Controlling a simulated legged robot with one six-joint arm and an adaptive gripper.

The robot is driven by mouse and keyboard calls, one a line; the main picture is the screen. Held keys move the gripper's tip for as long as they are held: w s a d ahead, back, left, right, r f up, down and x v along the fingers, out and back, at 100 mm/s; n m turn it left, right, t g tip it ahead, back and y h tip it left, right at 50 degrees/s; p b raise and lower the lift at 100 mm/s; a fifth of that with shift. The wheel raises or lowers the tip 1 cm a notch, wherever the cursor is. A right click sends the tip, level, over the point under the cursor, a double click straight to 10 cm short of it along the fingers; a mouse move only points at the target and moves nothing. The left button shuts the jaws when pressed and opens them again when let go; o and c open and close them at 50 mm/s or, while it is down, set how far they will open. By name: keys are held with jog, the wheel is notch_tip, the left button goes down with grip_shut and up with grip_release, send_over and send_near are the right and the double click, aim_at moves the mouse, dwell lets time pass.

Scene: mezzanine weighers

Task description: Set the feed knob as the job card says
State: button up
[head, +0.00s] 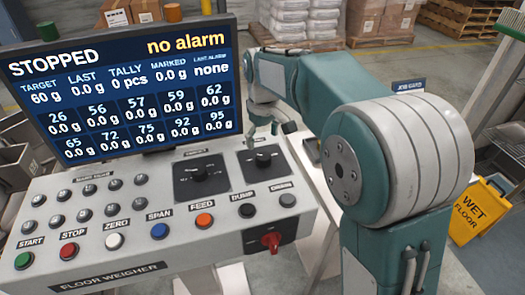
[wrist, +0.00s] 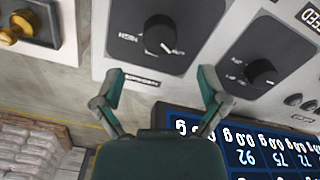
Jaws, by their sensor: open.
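The floor weigher console (head: 110,262) has two black knobs on dark plates. The left knob (head: 199,173) also shows in the wrist view (wrist: 262,72). The right knob (head: 262,158) is close in the wrist view (wrist: 160,35), with a pale pointer mark; its scale and label are too small to read. I cannot tell which knob is the feed one. My gripper (head: 262,128) is open, its fingers (wrist: 161,92) apart and empty, near the right knob's label side. A blue "JOB CARD" sign (head: 408,87) shows behind my arm; no setting is readable.
The screen (head: 120,85) reads STOPPED and no alarm, and stands close to my gripper. Push buttons, including an orange one under FEED (head: 204,220), and a red rotary switch (head: 271,240) line the console. A yellow wet-floor sign (head: 481,208) stands at right.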

aim_at(262, 155)
jog(key=shift+a+r, duration=0.1)
jog(key=shift+r, duration=2.7)
